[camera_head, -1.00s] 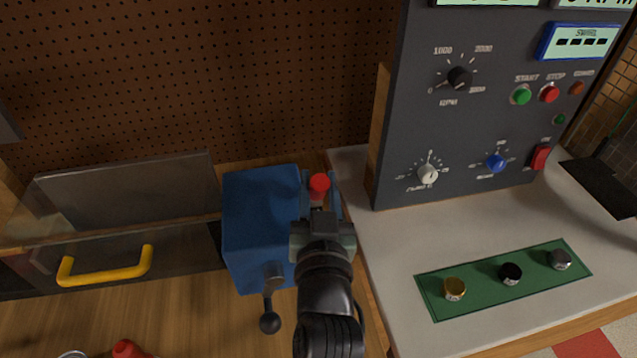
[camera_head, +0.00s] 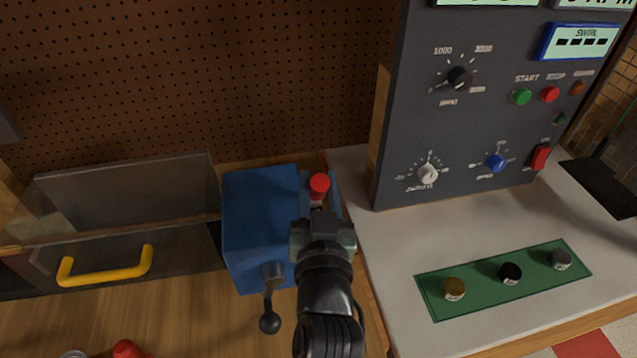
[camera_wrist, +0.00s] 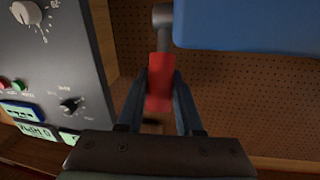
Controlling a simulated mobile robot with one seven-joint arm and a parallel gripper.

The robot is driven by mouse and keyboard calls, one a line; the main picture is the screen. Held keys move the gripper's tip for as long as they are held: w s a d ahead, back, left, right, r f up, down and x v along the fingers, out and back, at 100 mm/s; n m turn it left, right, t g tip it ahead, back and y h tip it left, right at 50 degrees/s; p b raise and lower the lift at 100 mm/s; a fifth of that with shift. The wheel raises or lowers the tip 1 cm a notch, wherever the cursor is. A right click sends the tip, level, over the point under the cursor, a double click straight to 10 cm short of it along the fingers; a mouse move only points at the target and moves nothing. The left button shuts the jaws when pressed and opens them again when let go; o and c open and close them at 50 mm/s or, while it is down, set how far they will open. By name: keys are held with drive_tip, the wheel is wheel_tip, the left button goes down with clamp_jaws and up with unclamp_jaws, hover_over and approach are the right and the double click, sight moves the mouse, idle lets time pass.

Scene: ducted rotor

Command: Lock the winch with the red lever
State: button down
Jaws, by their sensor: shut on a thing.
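The winch is a blue box (camera_head: 255,220) on the wooden bench, with a black-knobbed crank (camera_head: 270,318) at its front. It also shows at the top of the wrist view (camera_wrist: 255,25). The red lever (camera_head: 319,186) stands at the winch's right side. In the wrist view the red lever grip (camera_wrist: 159,82) sits between the two fingers, below a grey metal end. My gripper (camera_wrist: 160,88) is shut on the red grip. In the head view my gripper (camera_head: 321,205) and arm hide the lever's lower part.
A dark control panel (camera_head: 470,130) stands close on the right, on a pale worktop (camera_head: 385,250) with a green strip (camera_head: 480,288) of knobs. A clear-fronted box with a yellow handle (camera_head: 105,265) is on the left. A perforated wall (camera_head: 200,80) closes the back.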

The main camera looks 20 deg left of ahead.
drive_tip(key=shift+r+p, duration=0.2)
drive_tip(key=shift+p, duration=0.25)
drive_tip(key=shift+w+a+r+g+p, duration=0.2)
drive_tip(key=shift+r+g+p, duration=0.1)
drive_tip(key=shift+p, duration=0.85)
drive_tip(key=p, duration=0.2)
drive_tip(key=w+g+h+p, duration=0.1)
drive_tip(key=p, duration=0.2)
drive_tip(key=shift+a+r+g, duration=0.2)
drive_tip(key=shift+r+g, duration=0.1)
drive_tip(key=shift+r, duration=0.05)
drive_tip(key=g+p, duration=0.1)
drive_tip(key=p, duration=0.2)
drive_tip(key=w+a+g+h+p, duration=0.1)
drive_tip(key=p, duration=0.2)
drive_tip(key=shift+w+r+n, duration=0.15)
drive_tip(key=shift+n, duration=0.15)
drive_tip(key=shift+w+a+f+n+g+h+p, duration=0.15)
drive_tip(key=shift+w+a+f+g+h+p, duration=0.35)
drive_tip(key=shift+g+p, duration=0.65)
drive_tip(key=shift+w+a+f+n+g+h+p, duration=0.1)
drive_tip(key=shift+w+a+f+g+h+p, duration=0.15)
drive_tip(key=shift+w+g+h+p, duration=0.75)
drive_tip(key=shift+w+a+f+n+g+h+p, duration=0.2)
drive_tip(key=shift+a+f+g+h+p, duration=0.2)
drive_tip(key=shift+g+p, duration=0.8)
